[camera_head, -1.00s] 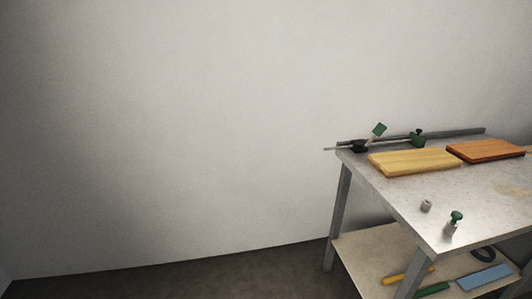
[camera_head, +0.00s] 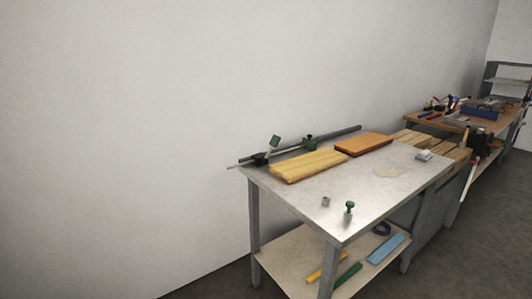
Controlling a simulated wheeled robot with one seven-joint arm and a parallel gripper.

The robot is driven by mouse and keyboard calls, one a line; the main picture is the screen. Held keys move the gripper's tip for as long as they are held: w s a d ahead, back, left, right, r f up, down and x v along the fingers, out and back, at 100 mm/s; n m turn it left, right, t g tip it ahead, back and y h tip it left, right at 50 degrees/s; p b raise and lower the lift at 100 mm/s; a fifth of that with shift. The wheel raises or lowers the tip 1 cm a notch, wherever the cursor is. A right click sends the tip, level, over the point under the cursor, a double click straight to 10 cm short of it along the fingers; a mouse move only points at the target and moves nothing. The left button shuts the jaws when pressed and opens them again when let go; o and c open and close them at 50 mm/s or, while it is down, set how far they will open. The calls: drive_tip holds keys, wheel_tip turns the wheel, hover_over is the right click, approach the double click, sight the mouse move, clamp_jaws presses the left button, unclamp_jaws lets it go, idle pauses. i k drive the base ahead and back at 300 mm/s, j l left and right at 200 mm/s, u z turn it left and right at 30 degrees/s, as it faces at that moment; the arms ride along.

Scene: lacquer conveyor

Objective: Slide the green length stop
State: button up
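In the head view, a fence rail (camera_head: 330,139) runs along the back edge of a grey metal-topped table. A small green stop (camera_head: 309,139) sits on this rail near its middle. A tilted green plate on a dark block (camera_head: 261,158) is at the rail's left end, where a thin rod sticks out past the table. Another green-topped knob (camera_head: 349,208) stands upright on a metal piece near the table's front edge. I cannot tell for sure which green part is the length stop. My gripper is not in view.
The table (camera_head: 345,190) carries a pale board (camera_head: 308,166), a red-brown board (camera_head: 363,144), a small grey cylinder (camera_head: 326,202) and a white item (camera_head: 424,155). Its lower shelf (camera_head: 290,255) holds several coloured items. A cluttered wooden bench (camera_head: 420,122) stands right. Floor at the right is clear.

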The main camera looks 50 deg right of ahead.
sight(308, 145)
drive_tip(key=l+z, duration=0.1)
drive_tip(key=l, duration=0.45)
drive_tip(key=i+l, duration=0.1)
drive_tip(key=l, duration=0.45)
drive_tip(key=i+l, duration=0.1)
drive_tip(key=l, duration=0.3)
drive_tip(key=l+z, duration=0.15)
drive_tip(key=l, duration=0.25)
drive_tip(key=i+l, duration=0.15)
drive_tip(key=l, duration=0.25)
drive_tip(key=i+l+z, duration=0.15)
drive_tip(key=l, duration=0.25)
drive_tip(key=i+l, duration=0.1)
drive_tip(key=l, duration=0.25)
drive_tip(key=i+l+z, duration=0.1)
drive_tip(key=l, duration=0.3)
drive_tip(key=i, duration=0.25)
